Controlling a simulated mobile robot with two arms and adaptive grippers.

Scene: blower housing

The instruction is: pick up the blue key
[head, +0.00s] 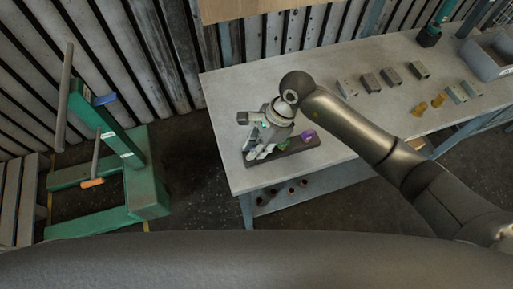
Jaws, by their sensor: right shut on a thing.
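I cannot make out the blue key for sure; no blue shows at my right gripper (262,152). That gripper reaches down over the dark block (297,146) near the table's left end. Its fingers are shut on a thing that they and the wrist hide. A green piece (282,143) and a purple piece (307,134) stand on the block, just right of the fingers. My left gripper is out of view.
The grey table (225,95) carries several grey blocks (371,82), yellow pieces (437,101) and a grey bin (490,55) farther right. A green stand (147,190) with a blue part (105,99) and an orange-tipped bar (92,183) is on the floor at left.

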